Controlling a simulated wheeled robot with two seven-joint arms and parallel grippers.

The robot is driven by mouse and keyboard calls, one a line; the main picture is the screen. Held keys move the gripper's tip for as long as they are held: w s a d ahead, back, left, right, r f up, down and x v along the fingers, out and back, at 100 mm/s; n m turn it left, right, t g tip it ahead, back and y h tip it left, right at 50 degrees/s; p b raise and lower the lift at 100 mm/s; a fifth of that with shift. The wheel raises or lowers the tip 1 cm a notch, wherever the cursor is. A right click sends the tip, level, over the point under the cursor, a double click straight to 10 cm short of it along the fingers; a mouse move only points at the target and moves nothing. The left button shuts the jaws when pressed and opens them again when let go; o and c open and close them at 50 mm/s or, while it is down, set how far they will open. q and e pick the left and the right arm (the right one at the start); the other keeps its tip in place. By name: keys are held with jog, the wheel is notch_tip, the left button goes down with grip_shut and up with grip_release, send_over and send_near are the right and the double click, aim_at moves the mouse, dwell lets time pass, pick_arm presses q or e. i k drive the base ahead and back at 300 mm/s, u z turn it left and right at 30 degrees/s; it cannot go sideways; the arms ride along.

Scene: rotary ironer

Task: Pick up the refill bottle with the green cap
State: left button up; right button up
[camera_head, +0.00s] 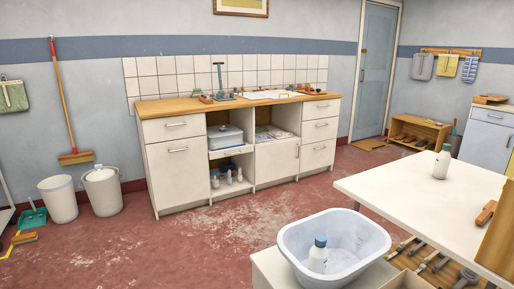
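A white bottle (441,164) stands upright on the white table at the right; its cap looks dark green-grey, though it is small in the picture. Another white bottle (318,260), with a blue cap, stands in the pale basin (290,243) at the front. Several small bottles (215,181) stand on the low open shelf of the cabinet; their cap colours are too small to tell surely. Neither of my grippers shows in this view.
The white table (400,190) fills the right front, with tools in an open drawer (407,280) below it. A long cabinet (178,175) stands along the back wall. Two white buckets (59,203) stand at the left. The red floor (160,245) between is clear.

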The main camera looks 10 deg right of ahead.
aim_at(443, 159)
jog(key=z, duration=1.3)
jog(key=k, duration=0.5)
jog(key=u, duration=0.75)
jog(key=k, duration=0.6)
jog(key=u, duration=0.9)
jog(key=i, duration=2.6)
jog(key=z, duration=0.35)
jog(key=i, duration=2.7)
jog(key=z, duration=1.65)
jog(key=i, duration=1.8)
jog(key=z, duration=1.3)
